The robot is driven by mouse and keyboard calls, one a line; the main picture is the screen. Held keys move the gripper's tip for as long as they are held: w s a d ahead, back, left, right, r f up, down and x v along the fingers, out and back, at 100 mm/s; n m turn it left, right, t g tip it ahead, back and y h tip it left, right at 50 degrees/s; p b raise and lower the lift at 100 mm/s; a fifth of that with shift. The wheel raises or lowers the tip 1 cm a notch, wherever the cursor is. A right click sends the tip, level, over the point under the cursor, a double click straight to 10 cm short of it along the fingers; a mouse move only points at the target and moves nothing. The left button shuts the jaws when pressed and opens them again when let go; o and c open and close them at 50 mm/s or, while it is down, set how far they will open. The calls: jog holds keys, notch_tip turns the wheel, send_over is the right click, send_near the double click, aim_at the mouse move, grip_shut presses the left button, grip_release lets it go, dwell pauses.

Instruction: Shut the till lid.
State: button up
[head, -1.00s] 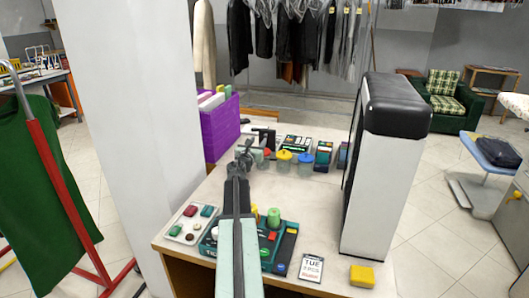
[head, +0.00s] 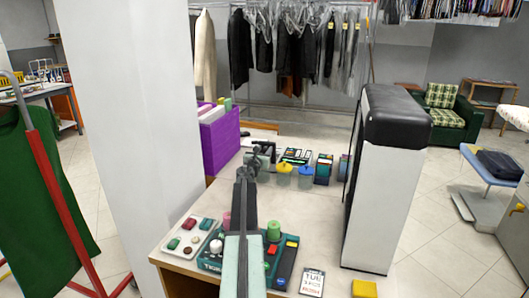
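A tall white box with a rounded black top (head: 396,115) stands upright on the right of the counter (head: 318,215), its dark front turned left. I cannot tell whether it is the till, and no separate till lid is clear to me. My arm reaches over the counter from the bottom middle. My gripper (head: 260,150) is above the back of the counter, left of the jars and apart from the white box. Its fingers are small and dark, and I cannot tell whether they are open. My arm hides part of a teal tray (head: 286,264) below it.
Jars with yellow (head: 284,168) and blue (head: 306,168) lids and a card terminal (head: 323,168) stand near the gripper. A purple box (head: 220,135) is at back left. A white tray (head: 187,240), a day card (head: 312,282) and a yellow block (head: 364,288) lie in front.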

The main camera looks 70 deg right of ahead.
grip_shut()
dwell(1.2)
